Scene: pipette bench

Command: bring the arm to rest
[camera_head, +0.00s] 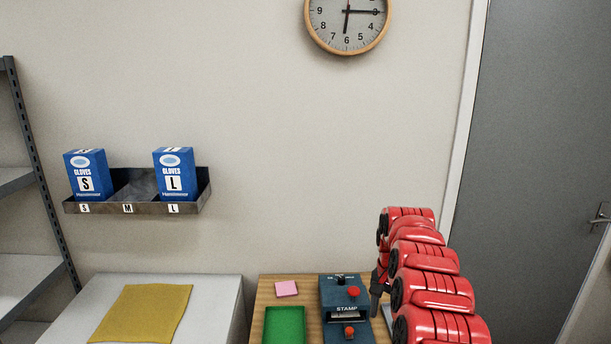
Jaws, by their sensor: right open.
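My right arm comes in from the bottom right as a stack of red links. My right gripper (377,290) points down at the arm's left side, beside the right edge of the blue stamp device (333,293). It is open, and I see nothing held in it; its fingertips are small and partly hidden. My left gripper is not in view.
A wooden table (296,306) holds the stamp device, a green tray (284,324) and a pink pad (286,289). A white surface (225,300) with a yellow cloth (142,313) stands left. A wall rack (128,208) holds two glove boxes, S (88,174) and L (174,173).

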